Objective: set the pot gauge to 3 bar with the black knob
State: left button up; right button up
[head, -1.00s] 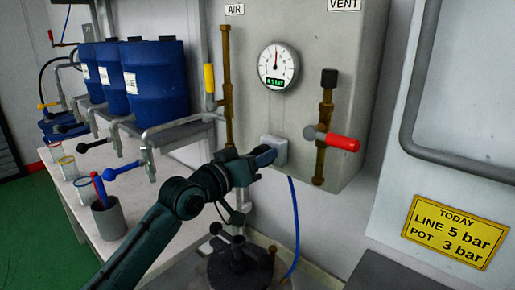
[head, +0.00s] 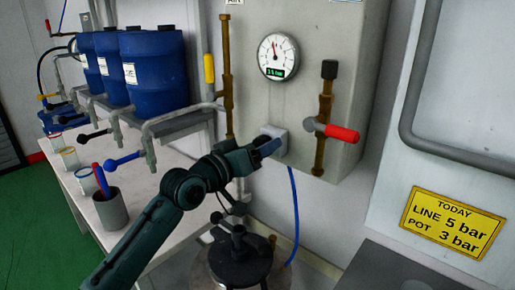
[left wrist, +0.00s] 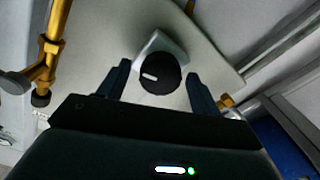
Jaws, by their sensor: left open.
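The black knob (left wrist: 160,73) with a white mark shows in the left wrist view, on a pale grey block. My left gripper (left wrist: 157,70) is open, with one finger on each side of the knob and a gap at each side. In the head view the left gripper (head: 266,147) is at the light grey block (head: 275,139) on the cabinet and hides the knob. The round gauge (head: 278,56) has its needle a little left of upright. Its green digits are small and seem to read about 3.5 bar. My right gripper is not in view.
A yellow sign (head: 452,222) reads LINE 5 bar, POT 3 bar. A red-handled valve (head: 335,132) is right of the block, a yellow-handled valve (head: 210,72) left. A blue hose (head: 294,215) hangs below, beside the dark-lidded pot (head: 240,262). Blue drums (head: 153,75) stand left.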

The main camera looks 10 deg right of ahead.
pick_arm(q)
jog(key=b+v, duration=0.1)
jog(key=v, duration=1.2)
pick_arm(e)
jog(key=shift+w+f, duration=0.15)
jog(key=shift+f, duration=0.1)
pick_arm(q)
jog(key=shift+f, duration=0.1)
jog(key=s+a+f+n+t+y+p, duration=0.2)
jog(key=a+f+y, duration=0.15)
jog(key=f, duration=0.75)
jog(key=s+a+f+y+p, duration=0.1)
jog(key=s+a+f+y, duration=0.1)
jog(key=s+a+f, duration=0.2)
jog(key=s+a+f+g+y+p, duration=0.1)
jog(key=s+a+f+y, duration=0.2)
jog(key=s+f, duration=0.5)
jog(key=s+a+f+g+y+p, duration=0.1)
jog(key=s+a+f+y+p, duration=0.1)
jog(key=s+a+f, duration=0.2)
jog(key=s+f, duration=0.3)
jog(key=f, duration=0.1)
jog(key=shift+a+f, duration=0.15)
jog(key=shift+a, duration=0.2)
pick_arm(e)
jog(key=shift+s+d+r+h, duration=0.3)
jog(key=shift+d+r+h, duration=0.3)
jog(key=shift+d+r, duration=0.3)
